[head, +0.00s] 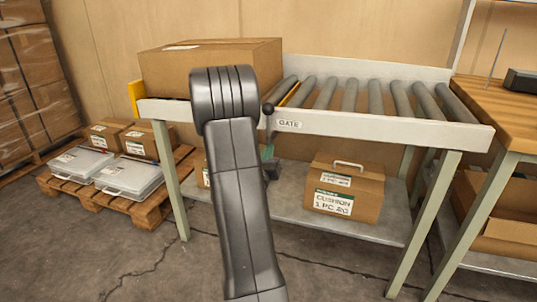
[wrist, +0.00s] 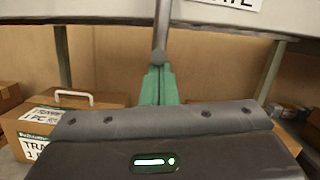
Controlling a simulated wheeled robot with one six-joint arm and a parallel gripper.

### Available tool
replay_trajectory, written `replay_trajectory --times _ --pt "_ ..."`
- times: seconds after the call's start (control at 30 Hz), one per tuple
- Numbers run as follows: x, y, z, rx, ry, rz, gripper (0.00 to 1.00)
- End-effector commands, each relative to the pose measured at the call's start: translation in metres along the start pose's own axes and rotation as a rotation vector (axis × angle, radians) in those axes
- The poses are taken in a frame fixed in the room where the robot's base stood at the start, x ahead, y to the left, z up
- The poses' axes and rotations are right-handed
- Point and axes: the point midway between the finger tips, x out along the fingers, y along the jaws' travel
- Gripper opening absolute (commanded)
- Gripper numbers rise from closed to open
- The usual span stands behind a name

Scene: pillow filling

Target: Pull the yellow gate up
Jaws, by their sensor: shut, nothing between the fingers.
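The yellow gate (head: 289,95) shows as a thin slanted strip between the rollers, just right of the big carton and above the GATE label (head: 289,124). A lever with a dark round knob (head: 268,108) hangs at the front rail, left of that label. In the wrist view the lever's grey rod (wrist: 162,30) comes down to the fingertips. My gripper (head: 267,152) is below the knob, in front of the rail. Its green fingers (wrist: 158,85) are shut with nothing between them. I cannot tell whether they touch the rod. My arm hides part of the rail.
A big carton (head: 225,62) lies on the conveyor's left part. Bare rollers (head: 375,97) run to the right. A cushion box (head: 345,188) sits on the lower shelf (head: 375,222). A wooden bench (head: 510,105) stands at right, a pallet (head: 150,205) at left.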

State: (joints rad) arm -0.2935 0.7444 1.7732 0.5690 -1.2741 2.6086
Motion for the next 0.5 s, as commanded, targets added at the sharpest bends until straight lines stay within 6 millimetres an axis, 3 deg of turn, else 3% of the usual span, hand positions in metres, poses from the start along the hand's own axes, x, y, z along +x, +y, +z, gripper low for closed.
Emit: replay_trajectory --times 0.3,0.5 --pt "0.012 -0.01 0.047 0.004 -0.01 -0.004 0.0" --pt "0.013 -0.011 0.055 0.002 -0.008 -0.002 0.0"
